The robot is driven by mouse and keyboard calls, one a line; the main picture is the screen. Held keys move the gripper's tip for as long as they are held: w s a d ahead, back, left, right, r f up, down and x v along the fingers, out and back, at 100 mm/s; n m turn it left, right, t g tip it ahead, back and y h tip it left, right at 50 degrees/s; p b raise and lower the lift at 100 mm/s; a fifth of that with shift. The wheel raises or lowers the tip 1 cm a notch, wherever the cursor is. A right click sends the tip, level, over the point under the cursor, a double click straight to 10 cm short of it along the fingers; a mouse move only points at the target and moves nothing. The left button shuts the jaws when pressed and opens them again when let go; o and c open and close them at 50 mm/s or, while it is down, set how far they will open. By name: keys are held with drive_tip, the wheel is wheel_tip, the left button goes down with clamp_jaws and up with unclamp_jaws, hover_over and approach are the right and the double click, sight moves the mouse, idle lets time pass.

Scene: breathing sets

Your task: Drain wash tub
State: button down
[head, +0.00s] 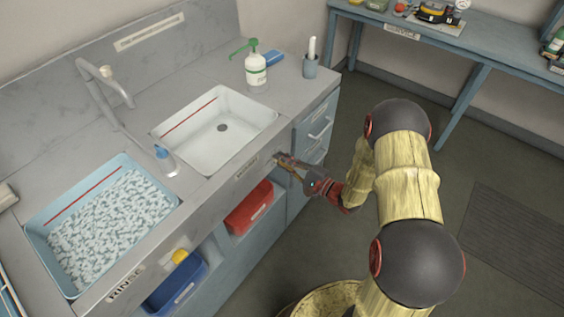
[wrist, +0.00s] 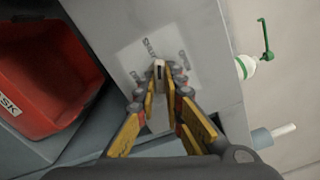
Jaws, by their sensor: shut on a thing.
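The white tub (head: 239,143) on the right of the counter has a red line on its inner wall. Its dark drain (head: 222,128) shows plainly, and I see no water or foam in it. My gripper (head: 284,160) is at the counter's front panel, just below this tub. In the wrist view my gripper (wrist: 161,82) is shut on a narrow pale lever (wrist: 159,112). The lever stands out from a light plate (wrist: 140,62) with small print that I cannot read clearly. The fingers hide part of the lever in the head view.
A blue tub (head: 75,190) marked RINSE, full of rippled pale liquid, is at left. A faucet (head: 105,95) stands behind. A pump bottle (head: 256,73) and a cup (head: 310,66) stand right. A red bin (head: 249,207) and blue bin (head: 176,284) sit below.

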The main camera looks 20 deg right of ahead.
idle(0.4)
drive_tip(key=c, duration=2)
unclamp_jaws()
drive_tip(key=shift+o, duration=0.5)
drive_tip(key=shift+s, duration=0.1)
drive_tip(key=v, duration=1.2)
